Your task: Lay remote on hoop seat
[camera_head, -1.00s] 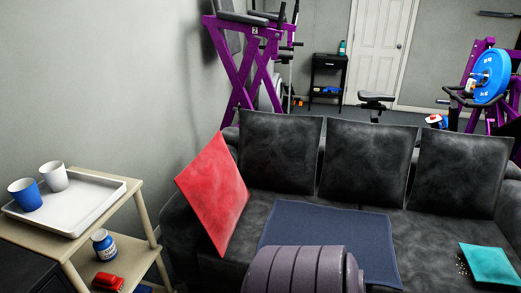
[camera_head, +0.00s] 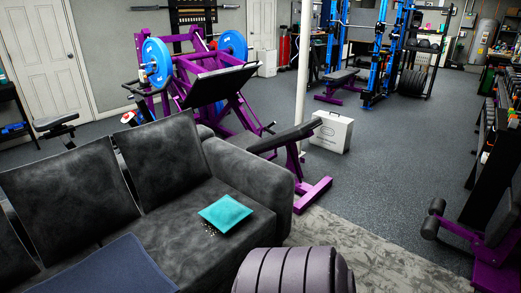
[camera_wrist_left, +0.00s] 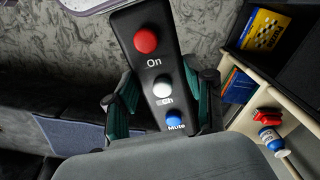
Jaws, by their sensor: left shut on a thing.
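The remote (camera_wrist_left: 157,70) is a long black bar with red, white and blue buttons and the labels On and Mute. It shows in the left wrist view. My left gripper (camera_wrist_left: 158,98) is shut on it, with a dark green finger on each side. The near end of the remote is hidden behind the gripper body. Neither gripper shows in the head view, and my right gripper is in no view. I cannot pick out a hoop seat with certainty. Purple-framed gym machines with black pads (camera_head: 222,85) stand behind the couch in the head view.
A white box (camera_head: 331,132) stands by a post. Open grey floor (camera_head: 385,165) lies right. Shelves (camera_wrist_left: 250,85) hold books and a bottle (camera_wrist_left: 271,139).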

